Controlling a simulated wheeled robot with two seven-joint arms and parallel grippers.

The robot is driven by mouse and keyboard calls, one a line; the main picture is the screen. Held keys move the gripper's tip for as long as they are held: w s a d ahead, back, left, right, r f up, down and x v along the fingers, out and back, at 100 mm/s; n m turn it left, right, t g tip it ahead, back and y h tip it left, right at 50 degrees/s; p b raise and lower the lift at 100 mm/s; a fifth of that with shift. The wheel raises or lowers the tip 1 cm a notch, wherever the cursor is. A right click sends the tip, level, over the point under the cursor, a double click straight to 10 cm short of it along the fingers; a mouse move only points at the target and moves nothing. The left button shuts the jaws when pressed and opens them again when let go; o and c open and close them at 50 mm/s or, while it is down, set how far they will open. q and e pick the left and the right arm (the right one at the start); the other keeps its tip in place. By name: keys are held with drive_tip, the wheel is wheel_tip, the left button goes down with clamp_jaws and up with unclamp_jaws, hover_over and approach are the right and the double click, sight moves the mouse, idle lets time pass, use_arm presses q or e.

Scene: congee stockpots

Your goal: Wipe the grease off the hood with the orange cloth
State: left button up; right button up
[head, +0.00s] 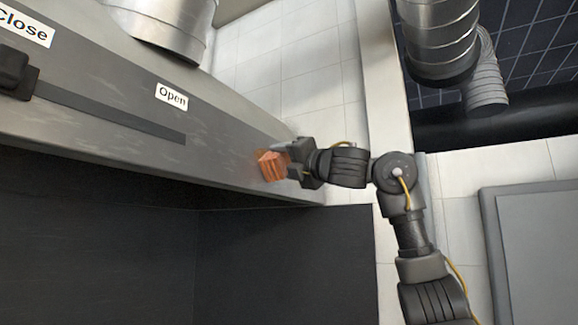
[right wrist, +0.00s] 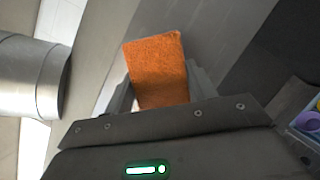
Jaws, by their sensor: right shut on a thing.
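The orange cloth (head: 270,166) is held between the fingers of my right gripper (head: 292,162), against or very near the hood's front panel at its right end. In the right wrist view the cloth (right wrist: 157,68) sticks out beyond the fingers of the right gripper (right wrist: 160,92). The grey metal hood (head: 225,135) runs from the upper left towards the middle of the head view. A faint brownish smear shows on the panel around the cloth; the cloth and gripper hide part of that spot. My left gripper is not in view.
The hood bears an "Open" label (head: 172,96), a "Close" label (head: 24,24) and a dark slide handle (head: 16,76) in a slot. A metal duct (head: 165,22) rises above it. Other ducts (head: 440,40) hang at the upper right. A grey panel (head: 540,255) stands at the lower right.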

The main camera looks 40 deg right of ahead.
sight(278, 158)
drive_tip(key=shift+s+a+f+b, duration=0.1)
drive_tip(key=shift+s+a+b, duration=0.15)
drive_tip(key=shift+a, duration=0.4)
drive_tip(key=shift+s+a+b, duration=0.1)
drive_tip(key=shift+a+b, duration=0.15)
drive_tip(key=shift+a, duration=0.4)
drive_tip(key=shift+s+a, duration=0.2)
drive_tip(key=shift+a, duration=0.35)
drive_tip(key=shift+s+a+b, duration=0.15)
drive_tip(key=shift+a+b, duration=0.15)
drive_tip(key=shift+a, duration=0.2)
drive_tip(key=shift+s+a+b, duration=0.15)
drive_tip(key=shift+a+b, duration=0.1)
drive_tip(key=shift+a, duration=0.25)
drive_tip(key=shift+s+a, duration=0.2)
drive_tip(key=shift+a, duration=0.55)
drive_tip(key=shift+d, duration=0.2)
